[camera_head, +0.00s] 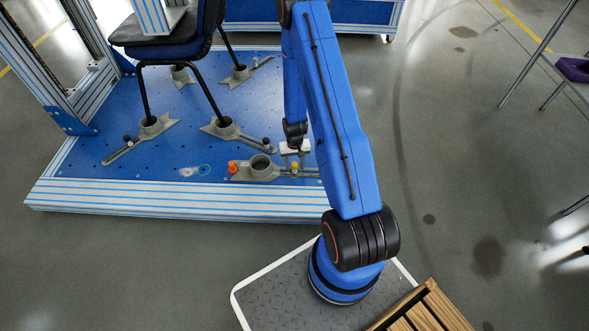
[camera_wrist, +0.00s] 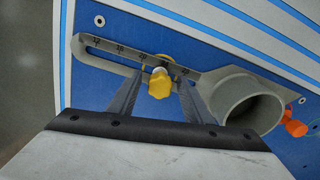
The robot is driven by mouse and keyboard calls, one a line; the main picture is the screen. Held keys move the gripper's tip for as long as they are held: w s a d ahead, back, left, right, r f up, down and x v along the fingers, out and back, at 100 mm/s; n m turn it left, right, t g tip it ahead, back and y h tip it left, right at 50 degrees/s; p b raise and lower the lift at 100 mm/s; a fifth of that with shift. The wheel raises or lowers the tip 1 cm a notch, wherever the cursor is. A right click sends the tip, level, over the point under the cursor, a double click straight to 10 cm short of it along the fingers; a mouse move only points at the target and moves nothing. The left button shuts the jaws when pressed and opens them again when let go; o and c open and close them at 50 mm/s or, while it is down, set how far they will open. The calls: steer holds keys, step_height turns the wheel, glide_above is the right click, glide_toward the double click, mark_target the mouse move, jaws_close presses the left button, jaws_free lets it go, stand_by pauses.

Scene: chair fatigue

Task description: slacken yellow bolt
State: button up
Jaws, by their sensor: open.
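The yellow bolt (camera_head: 295,167) stands in the slotted arm of a grey bracket (camera_head: 244,173) near the front edge of the blue platform. In the wrist view the yellow bolt (camera_wrist: 159,84) sits in the bracket's numbered slot, beside its round cup (camera_wrist: 247,101). My gripper (camera_wrist: 160,78) is open, with one finger on each side of the bolt head. A gap shows between the fingers and the bolt, so it is not gripped. In the head view my gripper (camera_head: 294,150) is just above the bolt, partly behind my arm.
An orange knob (camera_head: 233,167) is at the bracket's left end; it also shows in the wrist view (camera_wrist: 294,124). A dark chair (camera_head: 160,48) stands with its legs in other grey brackets on the blue platform (camera_head: 85,150). Open floor lies to the right.

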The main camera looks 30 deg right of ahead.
stand_by(0.3)
steer(key=shift+m, duration=2.1)
steer(key=c, duration=0.6)
steer(key=shift+n, duration=0.7)
steer(key=shift+c, duration=0.2)
steer(key=shift+n, duration=0.7)
